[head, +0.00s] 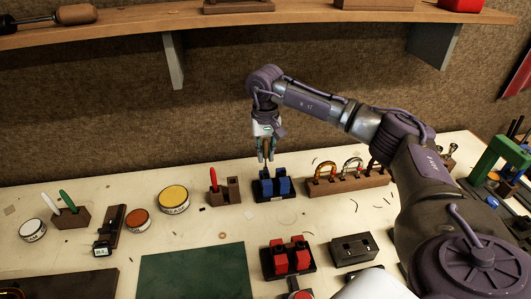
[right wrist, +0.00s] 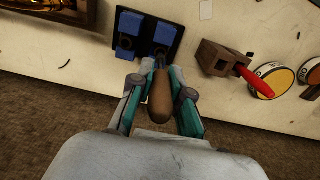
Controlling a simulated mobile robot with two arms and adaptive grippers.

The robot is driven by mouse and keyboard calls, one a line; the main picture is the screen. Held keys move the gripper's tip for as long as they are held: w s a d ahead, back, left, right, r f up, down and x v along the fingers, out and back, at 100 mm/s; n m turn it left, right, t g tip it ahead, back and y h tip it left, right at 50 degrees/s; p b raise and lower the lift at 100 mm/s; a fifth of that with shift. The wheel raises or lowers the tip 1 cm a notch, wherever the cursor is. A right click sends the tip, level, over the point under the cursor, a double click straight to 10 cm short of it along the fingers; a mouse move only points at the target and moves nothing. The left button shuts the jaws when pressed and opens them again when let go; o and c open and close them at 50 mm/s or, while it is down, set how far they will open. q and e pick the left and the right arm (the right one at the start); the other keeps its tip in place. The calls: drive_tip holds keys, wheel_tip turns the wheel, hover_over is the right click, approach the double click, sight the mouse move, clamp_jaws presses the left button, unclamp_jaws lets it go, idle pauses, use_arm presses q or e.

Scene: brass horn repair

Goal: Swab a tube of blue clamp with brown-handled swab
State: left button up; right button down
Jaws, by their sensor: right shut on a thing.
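The blue clamp (head: 282,185) stands on the bench, two blue blocks on a dark base. It also shows in the right wrist view (right wrist: 129,24). My right gripper (head: 266,152) is above the clamp's left block and shut on the brown-handled swab. The swab's brown handle (right wrist: 160,98) lies between the fingers in the right wrist view. The swab points down toward one blue block, with its thin rod partly seen. I cannot tell whether its tip is inside a tube. My left gripper is not in view.
A brown block (head: 231,189) with a red-handled tool stands left of the clamp. A wooden rack (head: 347,187) with curved pieces is at right. A red clamp (head: 290,258) and a dark block (head: 353,249) lie in front, beside a green mat (head: 195,272). A shelf (head: 150,22) hangs behind.

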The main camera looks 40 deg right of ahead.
sight(265, 139)
drive_tip(key=shift+r+p, duration=1.1)
drive_tip(key=shift+r, duration=0.8)
drive_tip(key=shift+r+p, duration=1.5)
drive_tip(key=shift+r, duration=0.7)
